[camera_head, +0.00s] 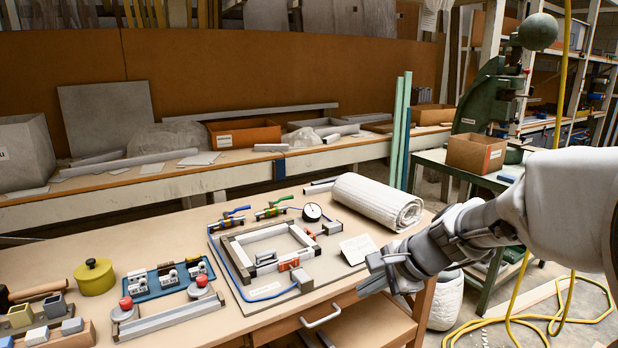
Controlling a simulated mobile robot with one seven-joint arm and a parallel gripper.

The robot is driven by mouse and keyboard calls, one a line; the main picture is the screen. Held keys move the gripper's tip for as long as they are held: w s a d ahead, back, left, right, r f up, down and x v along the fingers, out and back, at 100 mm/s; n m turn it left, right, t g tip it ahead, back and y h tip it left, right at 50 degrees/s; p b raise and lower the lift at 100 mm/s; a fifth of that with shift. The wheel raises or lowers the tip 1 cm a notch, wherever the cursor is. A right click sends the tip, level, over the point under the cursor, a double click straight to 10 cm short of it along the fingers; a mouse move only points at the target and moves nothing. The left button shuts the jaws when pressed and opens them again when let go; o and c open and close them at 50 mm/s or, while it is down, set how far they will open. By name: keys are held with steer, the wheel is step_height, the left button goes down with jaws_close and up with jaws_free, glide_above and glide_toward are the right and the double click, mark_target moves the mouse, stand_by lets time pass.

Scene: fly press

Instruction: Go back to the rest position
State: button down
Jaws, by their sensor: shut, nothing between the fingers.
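My gripper (374,274) is at the end of my arm, which reaches in from the right edge. It is shut and empty, with its fingers pointing left. It shows over the right front part of the wooden table (240,333), near a board (232,271) that carries a square metal frame (268,247). I cannot tell exactly how high the fingers are above the table. A white card (358,249) stands just behind the fingertips in the picture.
A rolled white sheet (375,202) lies behind my gripper. A pulled-out drawer (365,322) is below it. A green fly press (495,92) and yellow hose (515,295) are at right.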

steer(key=s+d+r+n+h, duration=0.1)
steer(key=s+r+n+h, duration=0.1)
steer(key=s+n, duration=0.7)
steer(key=s+d+r+n+h, duration=0.25)
steer(key=s+n, duration=0.35)
steer(key=s, duration=0.6)
step_height(320, 180, up, 17)
steer(key=p, duration=1.7)
steer(key=shift+s+a+r, duration=0.2)
steer(key=shift+a, duration=0.05)
